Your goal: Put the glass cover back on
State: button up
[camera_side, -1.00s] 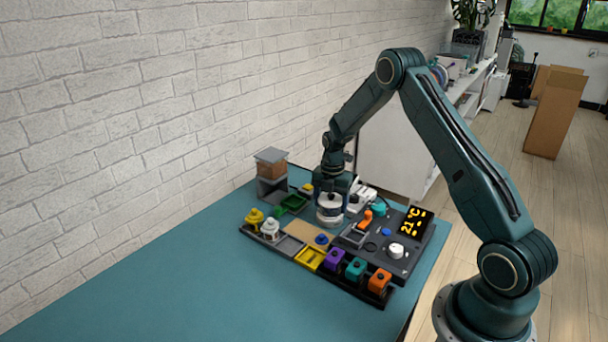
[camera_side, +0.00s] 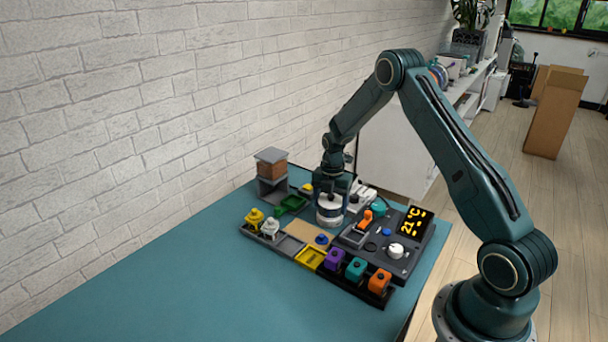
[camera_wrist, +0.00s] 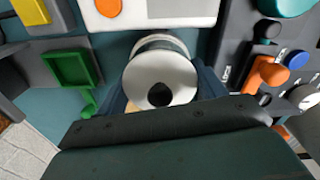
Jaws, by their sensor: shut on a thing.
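The glass cover (camera_side: 330,211) shows as a pale, round, upright piece under my gripper (camera_side: 333,190) in the side view. In the wrist view the cover (camera_wrist: 148,72) is a whitish disc with a dark round spot at its near side and a pale rim behind it. My gripper (camera_wrist: 161,92) is shut on it, with a blue finger on each side. The cover is over or on the board's back part, beside the tan panel (camera_side: 302,231). Its lower edge and what is under it are hard to make out.
A dark console (camera_side: 398,266) with a lit display (camera_side: 416,221) stands to the right. A green scoop-like piece (camera_side: 291,203) and a grey stand (camera_side: 271,186) with a brown block are to the left. Coloured pieces line the front. The teal table (camera_side: 190,290) is clear in front.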

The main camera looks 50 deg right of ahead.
jog(key=o, duration=1.3)
jog(key=shift+c, duration=0.2)
jog(key=shift+r, duration=3.5)
jog(key=shift+c, duration=0.4)
grip_shut()
